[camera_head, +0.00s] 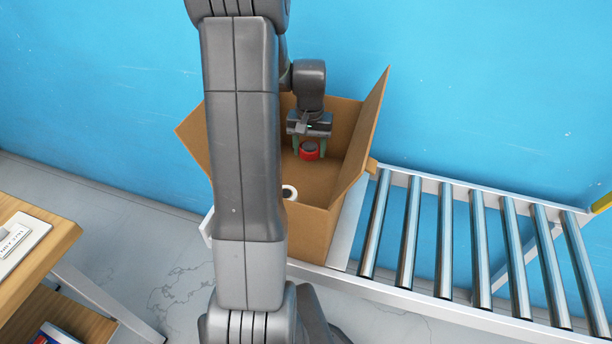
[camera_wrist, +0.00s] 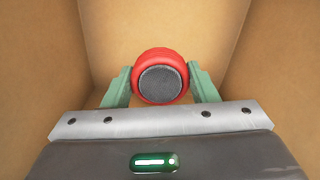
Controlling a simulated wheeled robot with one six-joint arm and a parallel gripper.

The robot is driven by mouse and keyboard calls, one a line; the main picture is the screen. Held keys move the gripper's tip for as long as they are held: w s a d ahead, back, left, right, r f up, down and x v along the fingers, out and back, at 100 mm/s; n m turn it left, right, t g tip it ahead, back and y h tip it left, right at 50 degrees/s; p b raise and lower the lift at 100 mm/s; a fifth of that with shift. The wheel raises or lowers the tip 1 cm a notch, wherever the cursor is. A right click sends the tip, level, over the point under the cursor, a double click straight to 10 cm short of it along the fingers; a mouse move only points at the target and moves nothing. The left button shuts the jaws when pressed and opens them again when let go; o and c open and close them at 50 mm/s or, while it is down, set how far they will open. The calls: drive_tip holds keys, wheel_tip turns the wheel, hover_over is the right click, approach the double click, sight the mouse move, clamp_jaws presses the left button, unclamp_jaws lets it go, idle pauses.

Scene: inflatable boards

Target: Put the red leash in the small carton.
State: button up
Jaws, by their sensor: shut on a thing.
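The red leash (camera_head: 309,151) is a round red coil with a dark grey centre. My gripper (camera_head: 310,146) is shut on it, with one green finger on each side. In the wrist view the leash (camera_wrist: 160,76) sits between the fingertips of my gripper (camera_wrist: 160,84), with cardboard walls around it. The small carton (camera_head: 312,222) is an open brown box with its flaps up, standing at the left end of the roller conveyor. The gripper and leash are inside the carton's opening. I cannot tell whether the leash touches the carton floor. My arm hides the carton's left part.
A white roll with a dark centre (camera_head: 289,192) shows inside the carton near its front wall. The roller conveyor (camera_head: 455,240) runs right and is empty. A wooden table (camera_head: 38,245) stands at the left. A blue wall (camera_head: 480,80) is behind.

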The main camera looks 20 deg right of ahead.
sight(309, 172)
drive_tip(key=shift+f, duration=3.1)
drive_tip(key=shift+b, duration=0.3)
drive_tip(key=shift+f, duration=0.15)
drive_tip(key=o, duration=1)
wheel_tip(309, 172, up, 12)
drive_tip(key=shift+r+p, duration=0.2)
drive_tip(key=shift+p, duration=0.5)
